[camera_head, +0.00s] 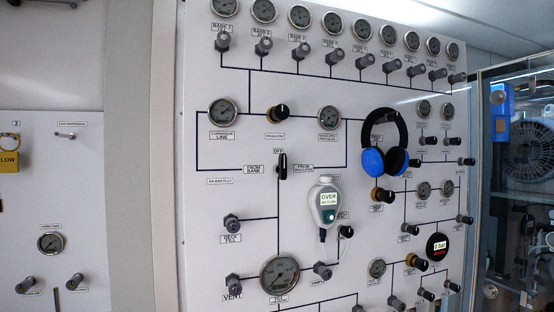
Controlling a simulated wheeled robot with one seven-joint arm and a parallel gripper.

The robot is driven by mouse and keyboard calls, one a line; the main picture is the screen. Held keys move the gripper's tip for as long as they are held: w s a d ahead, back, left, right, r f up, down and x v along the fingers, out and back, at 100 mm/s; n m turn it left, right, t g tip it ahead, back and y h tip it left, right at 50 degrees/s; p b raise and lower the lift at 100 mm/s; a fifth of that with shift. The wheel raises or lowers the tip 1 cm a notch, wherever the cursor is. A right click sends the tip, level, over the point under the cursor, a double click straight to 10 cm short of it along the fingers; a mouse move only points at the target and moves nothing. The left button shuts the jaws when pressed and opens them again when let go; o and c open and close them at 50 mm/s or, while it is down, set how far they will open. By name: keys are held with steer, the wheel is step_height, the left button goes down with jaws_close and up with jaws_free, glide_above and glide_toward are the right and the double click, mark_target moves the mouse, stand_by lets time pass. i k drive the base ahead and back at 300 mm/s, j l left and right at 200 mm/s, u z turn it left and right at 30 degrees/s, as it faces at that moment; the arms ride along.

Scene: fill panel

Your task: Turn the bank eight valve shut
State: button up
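A row of dark grey bank valve knobs runs along the top of the white panel (235,150), each below a round gauge. The labels at the left end read BANK 1, BANK 2 and BANK 3; those at the right end are too small to read. The second knob from the right end, likely the bank eight valve (437,74), stands below its gauge (433,46). I cannot tell whether it is open or shut. My gripper is not in view.
Blue and black headphones (372,160) hang on the panel below the row. A grey handheld meter reading OVER (328,200) hangs at mid panel. A round black display (437,246) is lower right. A glass-fronted cabinet (515,170) stands at the right. Nothing covers the top row.

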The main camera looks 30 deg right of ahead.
mark_target(442, 73)
steer(key=z, duration=1.35)
